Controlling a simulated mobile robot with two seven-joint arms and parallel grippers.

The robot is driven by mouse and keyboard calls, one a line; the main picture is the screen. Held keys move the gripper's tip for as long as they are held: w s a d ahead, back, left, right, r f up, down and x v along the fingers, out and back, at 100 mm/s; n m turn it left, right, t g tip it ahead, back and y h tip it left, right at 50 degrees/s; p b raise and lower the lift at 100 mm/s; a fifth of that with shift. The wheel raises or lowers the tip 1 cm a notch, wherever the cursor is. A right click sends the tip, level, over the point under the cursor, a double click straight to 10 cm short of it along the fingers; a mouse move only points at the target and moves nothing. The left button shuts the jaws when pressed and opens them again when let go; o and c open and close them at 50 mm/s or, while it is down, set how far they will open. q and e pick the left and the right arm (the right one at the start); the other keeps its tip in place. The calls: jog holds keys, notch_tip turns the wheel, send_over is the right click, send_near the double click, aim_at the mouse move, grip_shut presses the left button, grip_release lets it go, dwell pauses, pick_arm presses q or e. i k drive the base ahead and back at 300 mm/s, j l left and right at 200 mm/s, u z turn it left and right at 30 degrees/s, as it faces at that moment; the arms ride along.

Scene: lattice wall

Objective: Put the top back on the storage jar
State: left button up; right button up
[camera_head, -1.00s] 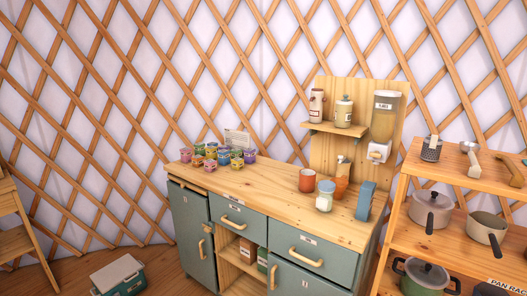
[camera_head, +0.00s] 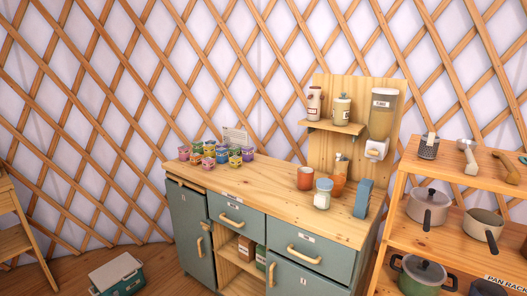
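A small clear jar (camera_head: 322,198) with white contents and a blue-grey top (camera_head: 324,184) stands upright on the wooden counter. I cannot tell which of these is the storage jar, and I see no loose top clearly. Neither of my grippers is in view.
The counter (camera_head: 270,196) has clear room at its middle. Several colourful small tubs (camera_head: 209,154) stand at its left end. Orange cups (camera_head: 305,178) and a blue block (camera_head: 363,199) are near the jar. A pan rack (camera_head: 457,180) stands right, a cooler box (camera_head: 117,274) on the floor.

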aim_at(322, 200)
jog(key=i+j+z, duration=0.1)
jog(key=i+z, duration=0.3)
jog(key=i+j+z, duration=0.25)
jog(key=i+z, duration=0.15)
jog(key=i+j+z, duration=0.4)
